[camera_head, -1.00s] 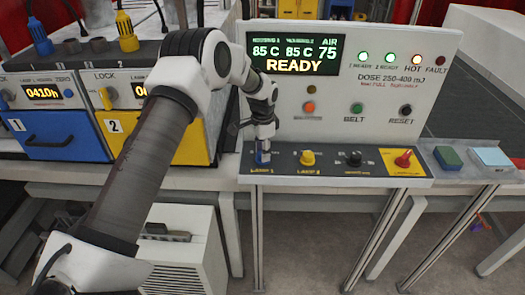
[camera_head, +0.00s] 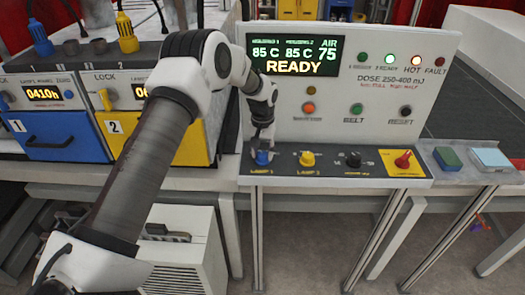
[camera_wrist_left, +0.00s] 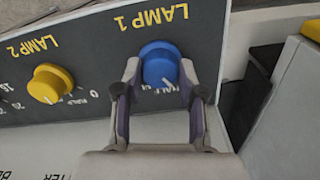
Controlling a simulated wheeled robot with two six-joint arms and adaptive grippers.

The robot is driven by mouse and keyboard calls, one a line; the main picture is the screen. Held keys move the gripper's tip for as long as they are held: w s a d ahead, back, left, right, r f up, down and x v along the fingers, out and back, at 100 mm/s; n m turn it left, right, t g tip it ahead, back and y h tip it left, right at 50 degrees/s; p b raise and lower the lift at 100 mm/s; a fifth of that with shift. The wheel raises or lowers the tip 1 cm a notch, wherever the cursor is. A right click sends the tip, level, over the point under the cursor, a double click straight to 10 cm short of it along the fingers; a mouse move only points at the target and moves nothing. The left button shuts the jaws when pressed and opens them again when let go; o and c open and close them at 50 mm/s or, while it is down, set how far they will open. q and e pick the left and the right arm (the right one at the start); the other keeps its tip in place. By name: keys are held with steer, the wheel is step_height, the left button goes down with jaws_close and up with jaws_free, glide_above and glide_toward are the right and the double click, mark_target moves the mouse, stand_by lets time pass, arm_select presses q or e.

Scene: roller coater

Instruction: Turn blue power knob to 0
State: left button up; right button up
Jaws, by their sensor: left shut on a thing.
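The blue LAMP 1 knob (camera_head: 262,158) is at the left end of the dark control strip (camera_head: 330,174). It shows large in the left wrist view (camera_wrist_left: 159,63), with a white pointer mark on its lower right side, towards partly hidden scale lettering. My left gripper (camera_head: 262,148) reaches down over the knob from above. In the left wrist view its two fingers (camera_wrist_left: 160,80) flank the lower half of the knob and are shut on it. My right gripper is not in view.
The yellow LAMP 2 knob (camera_head: 307,158) is beside the blue one. A black knob (camera_head: 353,160) and a red switch (camera_head: 403,160) are further right. The display (camera_head: 295,54) reads READY.

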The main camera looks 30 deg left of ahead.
mark_target(263, 154)
arm_select(q)
steer(key=shift+s+f+n, duration=0.2)
steer(key=shift+f+n, duration=0.05)
steer(key=shift+n, duration=0.95)
steer(key=o, duration=1)
steer(key=shift+o, duration=0.7)
steer(key=shift+w, duration=0.15)
steer(key=shift+r, duration=0.15)
step_height(263, 154, up, 12)
